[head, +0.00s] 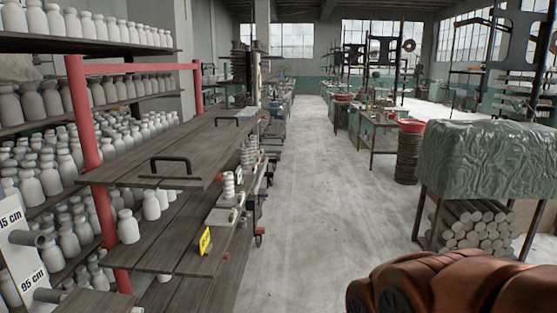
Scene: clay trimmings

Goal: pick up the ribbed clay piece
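A small pale ribbed piece (229,185) stands upright near the right end of the wooden shelving at left centre. It looks like the ribbed clay piece, but it is small and I cannot be sure. Flat pale pieces (222,216) lie just below it, close to a yellow tag. My orange-brown arm shows at the lower right corner, far from the ribbed piece. My gripper's fingers are not in view.
A wooden board with black handles (171,166) sits left of the piece. White bottles (128,226) fill the shelves. A red post (92,160) stands at left. A stand with a green wrapped block (490,155) and clay rolls (470,222) is at right. The middle aisle is clear.

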